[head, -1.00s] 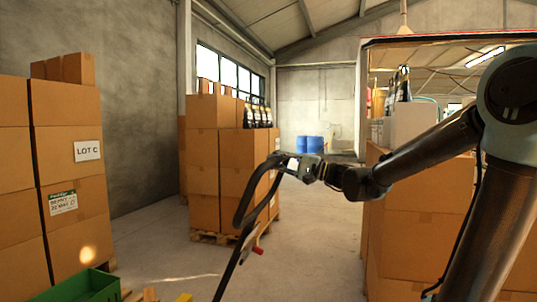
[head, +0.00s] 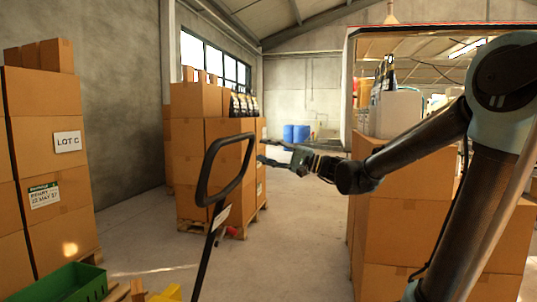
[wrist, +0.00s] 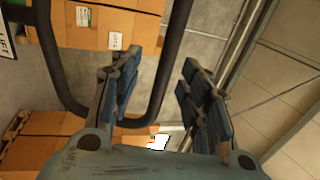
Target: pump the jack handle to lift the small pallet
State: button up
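The jack handle is a black loop (head: 207,160) on a dark shaft, leaning in the middle of the head view. Its lower end runs out of the frame. My gripper (head: 270,160) is just right of the loop, pointing left towards it. In the wrist view the loop (wrist: 51,65) curves past the fingertips, and one bar shows in the gap between the fingers. The fingers of my gripper (wrist: 162,65) stand apart, not closed on the bar. Whether they touch it I cannot tell. A wooden pallet (head: 243,231) lies under the middle box stack; which pallet is the small one is unclear.
Tall cartons (head: 60,100) stand at the left, with a green crate (head: 65,283) and a partly visible yellow object (head: 170,292) near the bottom. More cartons (head: 405,215) stand at the right behind my arm. Open floor (head: 300,240) lies between the stacks.

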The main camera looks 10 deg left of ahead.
jog(key=v, duration=1.2)
jog(key=shift+f, duration=0.15)
jog(key=s+d+f+h, duration=0.3)
jog(key=f+h, duration=0.1)
jog(key=f, duration=0.3)
jog(key=s+d+f+t+h, duration=0.1)
jog(key=s+d+f+h, duration=0.2)
jog(key=f, duration=0.4)
jog(key=s+d+f+h, duration=0.2)
jog(key=s+f+h, duration=0.15)
jog(key=f, duration=0.45)
jog(key=s+d+f+h, duration=0.3)
jog(key=d+f+h, duration=0.2)
jog(key=d, duration=0.5)
jog(key=s+d+f+h, duration=0.3)
jog(key=d+f+h, duration=0.2)
jog(key=d, duration=0.5)
notch_tip(320, 180, down, 2)
jog(key=shift+s+f+t, duration=0.1)
jog(key=shift+s+t, duration=0.2)
jog(key=shift+t, duration=0.1)
jog(key=shift+d, duration=0.1)
jog(key=shift+c, duration=1)
jog(key=shift+n, duration=0.3)
